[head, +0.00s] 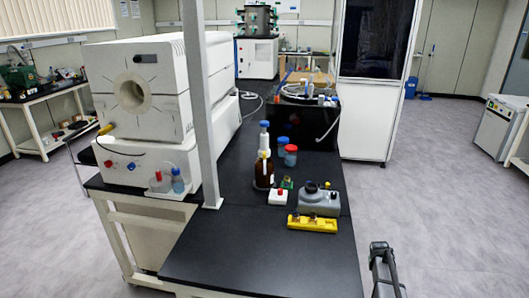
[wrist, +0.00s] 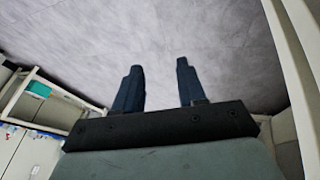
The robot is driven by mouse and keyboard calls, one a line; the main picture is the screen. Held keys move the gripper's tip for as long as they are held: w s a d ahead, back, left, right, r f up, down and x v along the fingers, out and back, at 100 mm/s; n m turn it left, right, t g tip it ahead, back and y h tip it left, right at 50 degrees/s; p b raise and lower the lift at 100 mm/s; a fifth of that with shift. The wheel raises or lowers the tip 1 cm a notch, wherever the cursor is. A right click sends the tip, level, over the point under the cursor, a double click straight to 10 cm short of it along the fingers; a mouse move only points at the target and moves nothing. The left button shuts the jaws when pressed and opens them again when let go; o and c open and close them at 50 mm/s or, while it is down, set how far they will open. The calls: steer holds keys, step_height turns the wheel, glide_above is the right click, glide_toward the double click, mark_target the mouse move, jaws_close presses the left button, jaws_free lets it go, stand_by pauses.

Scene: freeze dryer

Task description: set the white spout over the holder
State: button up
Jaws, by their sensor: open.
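A brown bottle (head: 264,172) stands upright on the black bench, with a white dispenser-like top (head: 264,143) and a blue cap. This top may be the white spout; its exact shape is too small to tell. A yellow rack (head: 312,225) with dark round pieces in it lies near the bench's right edge and may be the holder. My gripper (head: 383,252) is low at the right, beyond the bench's right edge and apart from these things. In the wrist view my gripper (wrist: 158,68) is open and empty, with bare floor between its dark fingers.
A grey device (head: 320,201) stands behind the yellow rack, and a white box (head: 278,197) with a red knob is left of it. Red- and blue-capped bottles stand behind. A grey post (head: 200,110) rises from the bench beside a white furnace (head: 135,90). The bench front is clear.

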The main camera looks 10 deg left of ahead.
steer(key=w+a+r+t, duration=0.1)
steer(key=w+a+r, duration=0.1)
steer(key=w+r, duration=0.95)
step_height(320, 180, up, 44)
steer(key=n+y, duration=0.3)
steer(key=y, duration=0.1)
glide_above(264, 152)
steer(key=s+d, duration=0.1)
steer(key=s, duration=0.5)
steer(key=x, duration=1.3)
steer(key=shift+s+a+f, duration=0.15)
steer(key=shift+f, duration=0.1)
jaws_close()
